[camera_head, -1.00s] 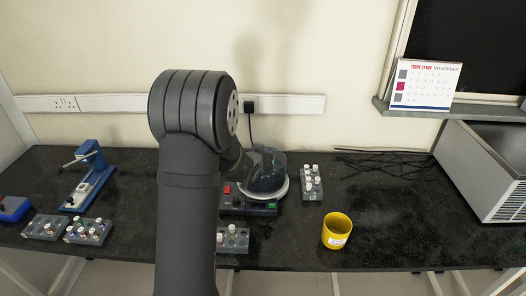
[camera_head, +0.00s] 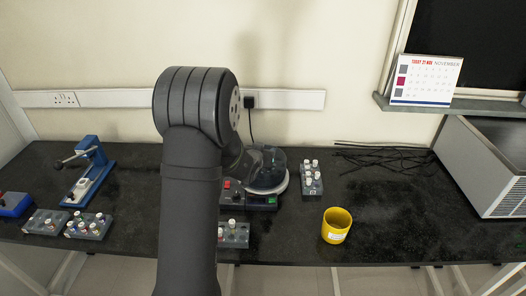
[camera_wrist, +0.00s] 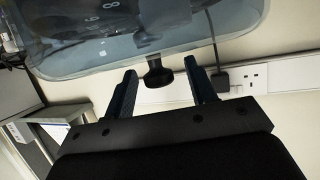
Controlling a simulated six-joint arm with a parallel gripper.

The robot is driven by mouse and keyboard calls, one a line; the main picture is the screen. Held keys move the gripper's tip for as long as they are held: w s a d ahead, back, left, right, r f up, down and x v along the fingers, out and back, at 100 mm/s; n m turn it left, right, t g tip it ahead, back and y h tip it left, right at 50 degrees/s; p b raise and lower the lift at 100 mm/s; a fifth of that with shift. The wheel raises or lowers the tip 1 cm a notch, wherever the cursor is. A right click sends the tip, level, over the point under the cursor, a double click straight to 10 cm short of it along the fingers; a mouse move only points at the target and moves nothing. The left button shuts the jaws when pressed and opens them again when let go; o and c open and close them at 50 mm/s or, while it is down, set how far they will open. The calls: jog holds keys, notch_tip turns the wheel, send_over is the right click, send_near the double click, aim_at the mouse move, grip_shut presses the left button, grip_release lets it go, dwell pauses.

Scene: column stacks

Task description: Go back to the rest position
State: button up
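My gripper (camera_wrist: 160,67) shows in the wrist view with its two dark fingers apart. A dark knob (camera_wrist: 158,77) on the edge of a clear, bluish lid (camera_wrist: 90,50) is between the fingers, with a gap on each side. In the head view my arm hides my gripper. The centrifuge (camera_head: 262,201), with red and green buttons on its front, stands just right of my arm. Its clear lid (camera_head: 268,165) lies low over the round bowl; my arm hides its left part.
Tube racks stand right of the centrifuge (camera_head: 312,180), in front of it (camera_head: 234,236) and at the left (camera_head: 88,227). A yellow cup (camera_head: 336,226) stands right of centre. A blue press (camera_head: 92,165) is at left, a grey box (camera_head: 490,165) at right. The right-hand counter is mostly clear.

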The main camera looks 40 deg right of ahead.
jog(key=o, duration=0.5)
jog(key=shift+r, duration=3)
jog(key=shift+f, duration=3.05)
jog(key=shift+r, duration=0.1)
jog(key=shift+r, duration=3.45)
